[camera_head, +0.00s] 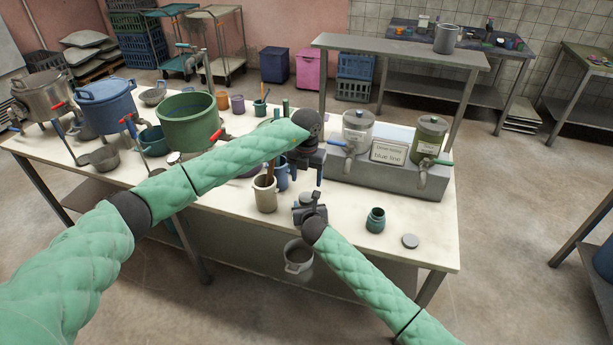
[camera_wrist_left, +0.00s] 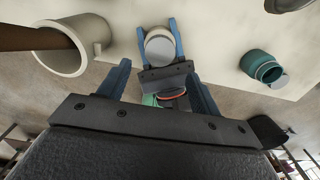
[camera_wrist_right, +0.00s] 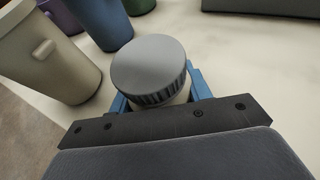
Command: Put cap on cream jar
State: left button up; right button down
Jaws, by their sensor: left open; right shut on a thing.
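A cream jar (camera_wrist_right: 172,100) stands upright between the blue fingers of my right gripper (camera_head: 309,207), which is shut on it. A grey ribbed cap (camera_wrist_right: 150,68) sits on top of the jar and hides its mouth; I cannot tell how tightly it is seated. The cap also shows in the left wrist view (camera_wrist_left: 160,46). My left gripper (camera_head: 306,180) is open and empty, pointing down above and behind the jar, apart from the cap. A teal open jar (camera_head: 375,220) and a loose grey cap (camera_head: 410,241) lie to the right on the table.
A cream mug (camera_head: 265,193) with a brown stick and a blue cup (camera_head: 281,178) stand close to the left of the grippers. A grey dispenser unit (camera_head: 385,165) stands behind right.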

aim_at(306, 196)
pick_arm(q)
jog(key=shift+f, duration=3.85)
jog(key=c, duration=1)
jog(key=o, duration=1.1)
jog(key=shift+r, duration=2.3)
